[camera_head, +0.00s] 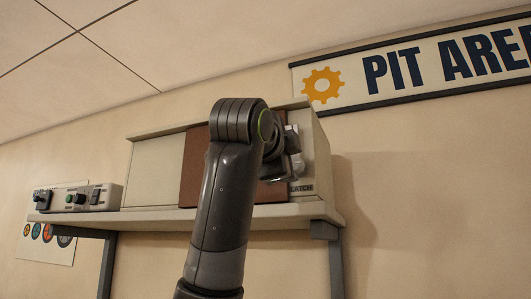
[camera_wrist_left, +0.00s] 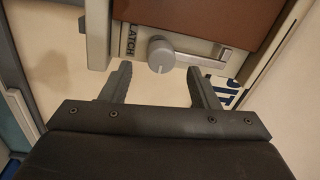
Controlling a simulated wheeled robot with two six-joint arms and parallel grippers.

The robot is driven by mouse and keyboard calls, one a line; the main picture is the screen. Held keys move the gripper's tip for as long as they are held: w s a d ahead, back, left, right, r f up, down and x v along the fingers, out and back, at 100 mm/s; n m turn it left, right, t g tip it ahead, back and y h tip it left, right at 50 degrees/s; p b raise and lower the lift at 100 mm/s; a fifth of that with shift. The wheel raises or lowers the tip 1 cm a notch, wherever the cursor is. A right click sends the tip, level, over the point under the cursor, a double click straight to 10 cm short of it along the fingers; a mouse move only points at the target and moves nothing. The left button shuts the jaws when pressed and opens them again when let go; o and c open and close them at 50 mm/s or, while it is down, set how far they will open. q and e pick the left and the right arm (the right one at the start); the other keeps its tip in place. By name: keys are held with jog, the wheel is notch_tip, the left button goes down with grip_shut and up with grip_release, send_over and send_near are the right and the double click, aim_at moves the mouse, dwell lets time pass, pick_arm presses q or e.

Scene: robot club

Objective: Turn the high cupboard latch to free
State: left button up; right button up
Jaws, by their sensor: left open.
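The cupboard latch (camera_wrist_left: 158,54) shows in the left wrist view as a round grey knob with a pale pointer mark, on a light plate labelled "LATCH". A pale metal bar (camera_wrist_left: 202,61) extends right from the knob. The cupboard (camera_head: 155,175) stands on a high shelf with its brown door (camera_head: 193,165) partly behind my arm. My left gripper (camera_wrist_left: 156,76) is open, its fingers apart and empty, just short of the knob, which lies between them in the picture.
The shelf (camera_head: 170,219) runs under the cupboard. A control box (camera_head: 80,198) with switches stands left on it. A "PIT AREA" sign (camera_head: 345,82) hangs at upper right. A poster (camera_head: 50,247) is on the wall at lower left. The wall right of the cupboard is clear.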

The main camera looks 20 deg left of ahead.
pick_arm(q)
jog(key=s+f+b, duration=0.1)
jog(key=s+b, duration=0.4)
jog(key=s, duration=0.8)
jog(key=shift+s+a, duration=0.2)
jog(key=shift+s, duration=0.05)
